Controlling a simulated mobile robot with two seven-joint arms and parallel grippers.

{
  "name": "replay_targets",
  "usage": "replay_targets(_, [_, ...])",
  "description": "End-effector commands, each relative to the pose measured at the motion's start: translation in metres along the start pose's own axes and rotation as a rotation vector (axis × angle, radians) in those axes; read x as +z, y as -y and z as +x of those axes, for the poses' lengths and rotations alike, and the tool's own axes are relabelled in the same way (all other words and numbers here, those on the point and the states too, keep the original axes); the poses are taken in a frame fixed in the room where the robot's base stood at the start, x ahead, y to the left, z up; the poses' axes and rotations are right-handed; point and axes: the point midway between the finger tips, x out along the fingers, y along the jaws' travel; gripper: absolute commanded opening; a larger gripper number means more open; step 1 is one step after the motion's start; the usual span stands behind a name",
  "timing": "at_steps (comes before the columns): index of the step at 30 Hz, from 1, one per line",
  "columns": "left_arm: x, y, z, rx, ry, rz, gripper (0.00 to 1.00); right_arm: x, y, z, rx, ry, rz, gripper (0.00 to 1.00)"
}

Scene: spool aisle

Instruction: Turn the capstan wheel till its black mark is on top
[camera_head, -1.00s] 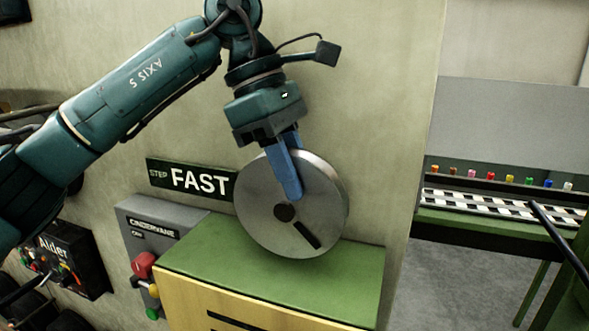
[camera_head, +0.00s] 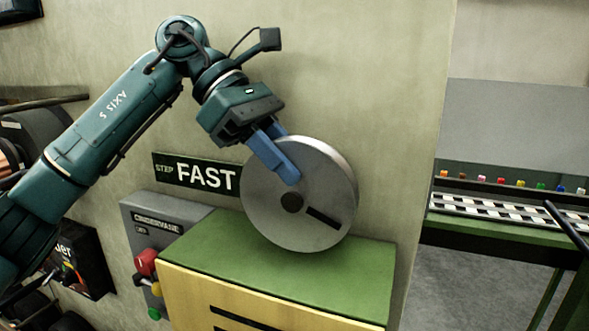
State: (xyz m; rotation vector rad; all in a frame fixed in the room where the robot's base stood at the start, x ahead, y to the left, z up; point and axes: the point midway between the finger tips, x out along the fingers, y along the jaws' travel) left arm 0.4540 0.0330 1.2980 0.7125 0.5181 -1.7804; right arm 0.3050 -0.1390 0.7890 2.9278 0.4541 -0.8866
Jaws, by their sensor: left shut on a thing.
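The capstan wheel (camera_head: 322,178) is a grey metal disc with a dark hub (camera_head: 292,202), standing upright against the wall above a green-topped cabinet. Its black mark (camera_head: 322,218) is a short bar on the lower right of the face. My left gripper (camera_head: 286,174) reaches in from the upper left. Its blue fingers are shut on the wheel at the upper left rim, with one finger lying across the face towards the hub. My right gripper is not in view.
The green cabinet top (camera_head: 230,262) lies just below the wheel and is bare. A grey switch box (camera_head: 165,222) with a red knob (camera_head: 146,262) is on the wall at left. A FAST sign (camera_head: 195,173) is left of the wheel. A green bench with small coloured pieces stands at right.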

Motion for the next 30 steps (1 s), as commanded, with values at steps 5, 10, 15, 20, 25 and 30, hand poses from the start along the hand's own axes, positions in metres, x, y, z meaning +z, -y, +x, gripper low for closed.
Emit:
replay_targets(5, [-0.0074, -0.0003, -0.0005, 0.001, 0.106, 0.0, 0.0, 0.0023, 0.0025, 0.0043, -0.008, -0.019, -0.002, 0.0])
replay_targets(10, [-0.0092, -0.0001, -0.0023, 0.0, 0.169, 0.001, 0.0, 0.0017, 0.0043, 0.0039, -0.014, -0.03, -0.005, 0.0])
replay_targets(15, [-0.0098, -0.0003, -0.0032, 0.0, 0.198, 0.0, 0.0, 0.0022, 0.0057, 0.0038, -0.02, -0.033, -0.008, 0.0])
replay_targets(20, [-0.0096, -0.0002, -0.0038, 0.0, 0.204, 0.001, 0.0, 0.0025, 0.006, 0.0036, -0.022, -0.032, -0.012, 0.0])
replay_targets(25, [-0.0096, -0.0002, -0.0037, 0.0, 0.203, 0.001, 0.0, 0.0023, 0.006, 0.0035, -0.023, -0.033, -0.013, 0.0])
replay_targets(30, [-0.0095, -0.0001, -0.0037, -0.001, 0.203, 0.001, 0.35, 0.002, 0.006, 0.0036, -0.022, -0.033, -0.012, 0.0])
